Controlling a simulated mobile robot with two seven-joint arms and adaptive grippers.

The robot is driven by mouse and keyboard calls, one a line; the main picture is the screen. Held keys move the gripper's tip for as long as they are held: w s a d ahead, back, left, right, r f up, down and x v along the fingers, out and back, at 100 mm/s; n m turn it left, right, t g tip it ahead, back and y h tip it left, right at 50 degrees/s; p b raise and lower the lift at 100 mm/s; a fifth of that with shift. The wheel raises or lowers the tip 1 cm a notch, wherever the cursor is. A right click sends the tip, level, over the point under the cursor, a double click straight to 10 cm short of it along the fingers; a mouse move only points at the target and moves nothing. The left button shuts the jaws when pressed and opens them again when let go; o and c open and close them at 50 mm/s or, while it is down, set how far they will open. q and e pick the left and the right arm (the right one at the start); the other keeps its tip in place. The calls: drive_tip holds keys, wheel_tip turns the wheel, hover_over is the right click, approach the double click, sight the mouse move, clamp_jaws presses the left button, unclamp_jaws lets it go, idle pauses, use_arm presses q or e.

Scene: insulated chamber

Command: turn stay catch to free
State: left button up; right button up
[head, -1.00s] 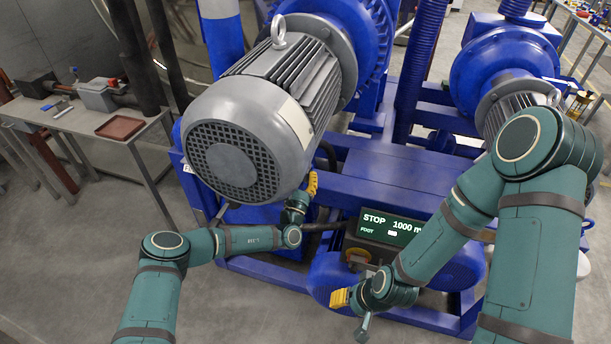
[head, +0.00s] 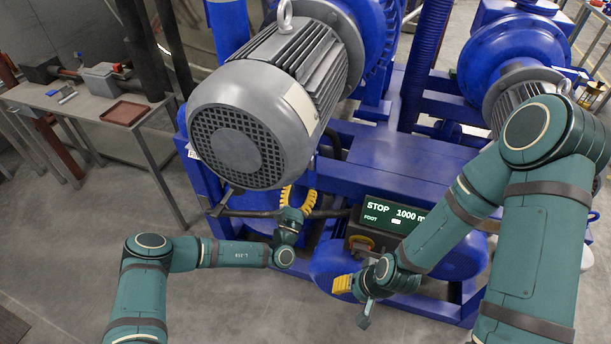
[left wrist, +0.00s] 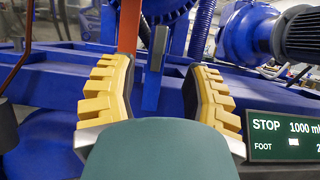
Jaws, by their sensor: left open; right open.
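My left gripper (head: 297,199) is below the grey motor, and its yellow fingers are spread. In the left wrist view its fingers (left wrist: 158,72) stand apart. Between them, in the picture, are a slate-blue upright bar (left wrist: 154,70) and an orange upright strip (left wrist: 129,28). I cannot tell whether either is the stay catch, or how far beyond the fingers they lie. No contact shows. My right gripper (head: 345,286) is open, with yellow pads, low in front of the blue frame near the display. Its far finger is partly hidden.
The grey motor (head: 238,140) overhangs my left gripper. A display (head: 394,217) reading STOP and 1000 stands on the frame, to the right in the left wrist view (left wrist: 285,135). A bench (head: 78,112) with a brown tray (head: 125,112) is at left. Floor at lower left is clear.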

use_arm(q)
drive_tip(key=shift+v, duration=1.15)
